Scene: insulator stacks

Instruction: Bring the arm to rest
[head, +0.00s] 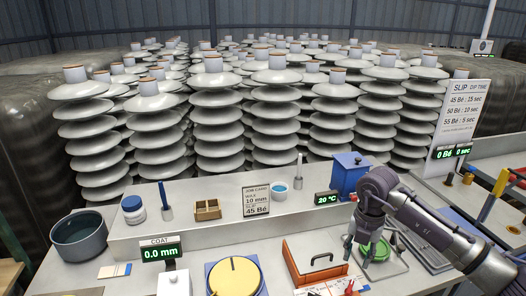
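My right arm (426,232) comes in from the right and bends down at the wrist. My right gripper (358,248) points down at the front right of the bench, with its fingers apart and nothing visible between them. A round green item (379,251) on a flat grey plate shows just behind and to the right of the fingers; I cannot tell whether they touch it. My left gripper is not in view.
A blue box (348,176) stands behind my wrist. A yellow disc on a blue base (235,277), a job card (256,201) and a dark pot (80,238) stand further left. Insulator stacks (213,110) fill the back.

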